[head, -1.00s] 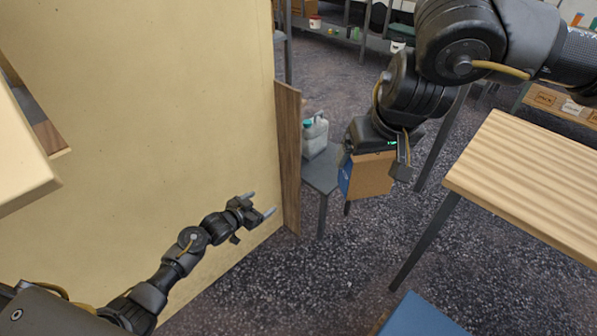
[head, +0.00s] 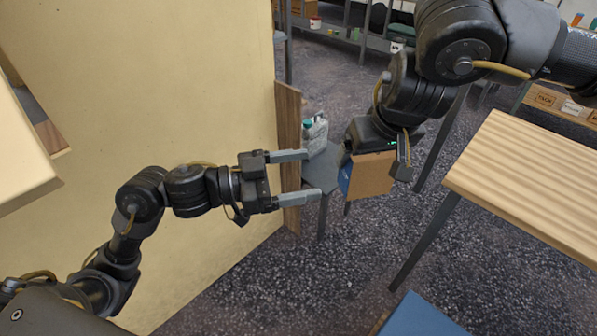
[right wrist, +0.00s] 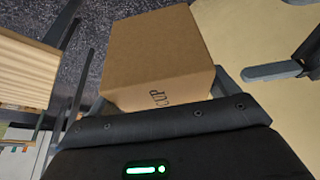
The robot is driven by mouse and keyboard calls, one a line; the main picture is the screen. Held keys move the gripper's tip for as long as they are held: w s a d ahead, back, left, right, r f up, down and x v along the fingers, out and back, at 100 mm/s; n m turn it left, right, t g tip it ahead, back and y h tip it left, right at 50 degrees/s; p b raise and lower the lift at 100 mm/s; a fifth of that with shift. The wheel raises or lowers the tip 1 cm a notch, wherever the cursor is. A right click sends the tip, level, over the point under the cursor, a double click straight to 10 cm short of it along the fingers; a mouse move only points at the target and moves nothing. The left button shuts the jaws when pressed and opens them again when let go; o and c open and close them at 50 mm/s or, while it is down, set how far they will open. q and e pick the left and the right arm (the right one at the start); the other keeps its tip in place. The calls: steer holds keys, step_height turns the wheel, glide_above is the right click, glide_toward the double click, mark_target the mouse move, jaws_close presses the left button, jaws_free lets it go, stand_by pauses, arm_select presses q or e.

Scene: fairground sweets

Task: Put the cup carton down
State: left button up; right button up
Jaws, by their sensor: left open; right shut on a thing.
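One finger of my left gripper also shows at the right of the right wrist view.
A wooden-topped table (head: 530,185) stands at the right. A blue surface (head: 420,318) is at the bottom. A tan panel (head: 150,80) stands at the left. A small grey table (head: 322,178) with a jug (head: 315,135) is behind my left gripper. Dark floor lies between.

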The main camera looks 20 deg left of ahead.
mark_target(361, 164)
arm_select(q)
steer(key=shift+w+n, duration=0.15)
steer(key=shift+n, duration=0.25)
arm_select(e)
steer(key=shift+w, duration=0.1)
arm_select(q)
steer(key=x, duration=1.2)
steer(key=shift+f, duration=0.1)
steer(key=c, duration=1.1)
steer(key=shift+c, duration=0.5)
arm_select(e)
steer(key=o, duration=0.9)
steer(key=shift+o, duration=0.2)
steer(key=shift+r, duration=0.1)
steer(key=v, duration=1.1)
steer(key=shift+r, duration=0.4)
